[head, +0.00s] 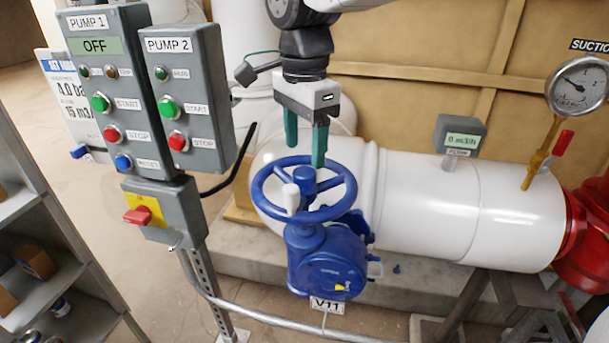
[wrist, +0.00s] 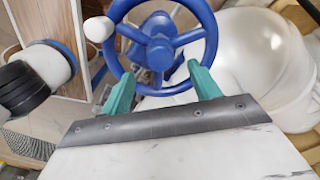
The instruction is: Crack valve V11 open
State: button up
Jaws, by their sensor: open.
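Valve V11 has a blue spoked handwheel (head: 262,188) with a white knob (head: 290,198) at its near side, on a blue gear body (head: 328,268). A V11 tag (head: 327,306) hangs below the body. My gripper (head: 305,158) points down with two green fingers, above the far part of the wheel. It is open with nothing between its fingers. In the wrist view the handwheel (wrist: 207,30) lies just beyond the fingertips (wrist: 160,78), with the white knob (wrist: 98,29) at its left. I cannot tell whether a fingertip touches the rim.
A control box for PUMP 1 (head: 110,143) and PUMP 2 (head: 190,123) stands left, with a red switch (head: 138,215) below. A white pipe (head: 440,215) runs behind the valve, with a flow display (head: 461,139) reading 0 m3/h and a suction gauge (head: 578,88). A shelf (head: 45,250) stands at lower left.

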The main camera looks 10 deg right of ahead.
jog(key=shift+m, duration=0.7)
